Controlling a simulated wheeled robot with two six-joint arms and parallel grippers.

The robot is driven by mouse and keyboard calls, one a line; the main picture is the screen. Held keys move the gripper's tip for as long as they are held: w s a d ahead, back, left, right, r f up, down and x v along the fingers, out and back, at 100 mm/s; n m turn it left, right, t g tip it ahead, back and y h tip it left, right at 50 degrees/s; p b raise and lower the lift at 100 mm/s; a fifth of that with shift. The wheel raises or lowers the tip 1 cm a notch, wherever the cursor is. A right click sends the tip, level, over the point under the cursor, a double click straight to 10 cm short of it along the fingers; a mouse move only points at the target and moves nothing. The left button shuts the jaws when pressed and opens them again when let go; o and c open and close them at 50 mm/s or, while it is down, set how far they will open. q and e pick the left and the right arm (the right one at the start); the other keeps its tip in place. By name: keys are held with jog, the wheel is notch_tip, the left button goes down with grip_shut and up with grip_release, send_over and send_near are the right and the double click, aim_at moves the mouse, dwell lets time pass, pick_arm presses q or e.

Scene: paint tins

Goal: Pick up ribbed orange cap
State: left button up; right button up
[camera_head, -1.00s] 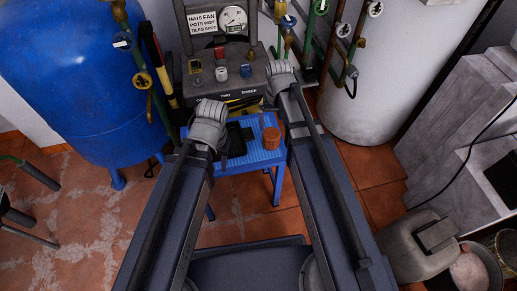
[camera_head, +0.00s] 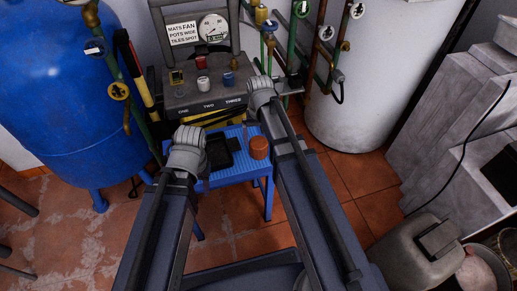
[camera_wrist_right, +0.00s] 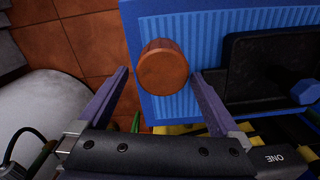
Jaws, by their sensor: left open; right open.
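The ribbed orange cap (camera_head: 259,148) stands on a blue ribbed table (camera_head: 232,177), near its right edge in the head view. In the right wrist view the cap (camera_wrist_right: 163,69) shows its round face, near the tips of my right gripper (camera_wrist_right: 160,78). That gripper is open, its two fingers apart with nothing held; the cap appears between them but beyond, touching not evident. In the head view my right wrist is above and behind the cap. My left gripper (camera_head: 190,150) is left of the cap, over the table's left side; its fingers are hard to make out.
A black tray (camera_wrist_right: 257,78) with a blue knob lies on the table beside the cap. A grey control box (camera_head: 205,92) with knobs and a gauge stands behind. A blue tank (camera_head: 60,90) is left, a white tank (camera_head: 360,100) right. A grey jug (camera_head: 420,250) stands front right.

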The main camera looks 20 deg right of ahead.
aim_at(259, 143)
jog(key=shift+s+a+f+b, duration=0.1)
jog(key=shift+a+f+b, duration=0.05)
jog(key=shift+f+b, duration=2.5)
jog(key=shift+r, duration=0.1)
jog(key=shift+c, duration=0.2)
jog(key=c, duration=1.2)
